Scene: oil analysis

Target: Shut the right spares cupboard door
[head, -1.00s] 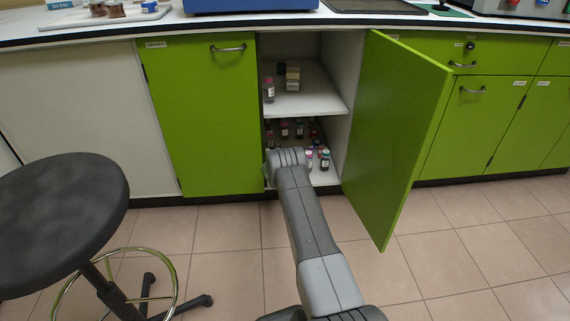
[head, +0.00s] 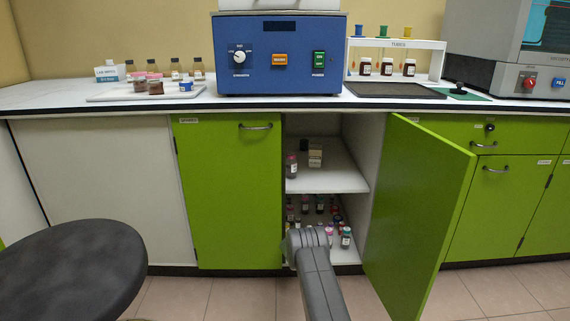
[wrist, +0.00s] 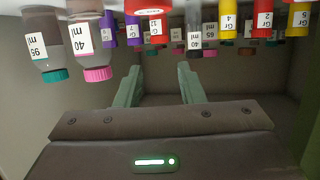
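The right spares cupboard door (head: 418,215) is green and stands wide open, swung out to the right in the head view. Its handle is not visible. The left cupboard door (head: 228,195) is shut, with a metal handle at its top right. My arm reaches up to the open cupboard at its lower shelf, left of the open door and apart from it. My gripper is hidden in the head view. In the wrist view, my gripper (wrist: 160,86) shows two green fingers spread apart, with nothing held between them, in the cupboard near several bottles.
The upper shelf (head: 325,183) holds a bottle and small boxes. Several capped bottles (head: 346,237) stand on the lower shelf close to my arm. A black stool (head: 70,262) is at lower left. Floor tiles (head: 240,297) are clear in front. The counter above carries a blue machine (head: 280,75).

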